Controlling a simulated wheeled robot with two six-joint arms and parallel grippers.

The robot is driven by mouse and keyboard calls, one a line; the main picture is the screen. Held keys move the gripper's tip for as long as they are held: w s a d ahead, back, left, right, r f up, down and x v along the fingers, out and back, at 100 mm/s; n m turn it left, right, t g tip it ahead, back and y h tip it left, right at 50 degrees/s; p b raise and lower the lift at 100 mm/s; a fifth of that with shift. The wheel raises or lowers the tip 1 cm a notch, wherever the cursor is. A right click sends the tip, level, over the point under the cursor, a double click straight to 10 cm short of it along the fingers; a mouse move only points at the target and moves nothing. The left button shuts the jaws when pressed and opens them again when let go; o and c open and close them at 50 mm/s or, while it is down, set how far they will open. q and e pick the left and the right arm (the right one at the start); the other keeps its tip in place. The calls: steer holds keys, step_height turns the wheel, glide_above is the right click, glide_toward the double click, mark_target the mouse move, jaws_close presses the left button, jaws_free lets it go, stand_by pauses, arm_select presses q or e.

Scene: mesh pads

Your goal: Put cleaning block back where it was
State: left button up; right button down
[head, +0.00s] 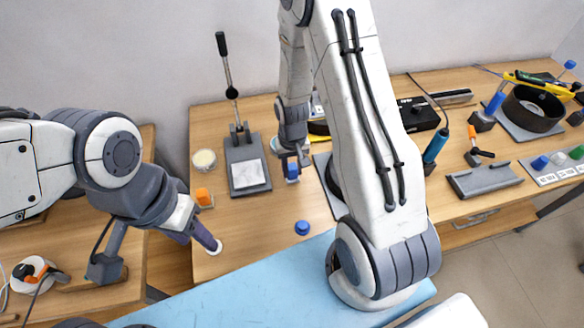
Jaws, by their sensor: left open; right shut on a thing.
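My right gripper (292,158) points down in the middle of the wooden table. It is shut on a small blue block (292,171) with a pale lower edge, which may be the cleaning block. I cannot tell whether the block touches the table. My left gripper (208,240) is open near the table's front left edge, with a pale tip showing. An orange block (203,196) stands just behind the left gripper, apparently apart from it. The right arm hides part of the table behind it.
A lever press (247,165) stands left of the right gripper, with a round pale dish (204,159) beside it. A blue cap (302,227) lies in front. Right of the arm are a black box (419,115), a grey tray (484,180) and a dark round pan (533,108).

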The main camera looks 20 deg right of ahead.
steer(key=shift+f, duration=0.3)
steer(key=shift+f, duration=0.15)
steer(key=c, duration=0.5)
jaws_free()
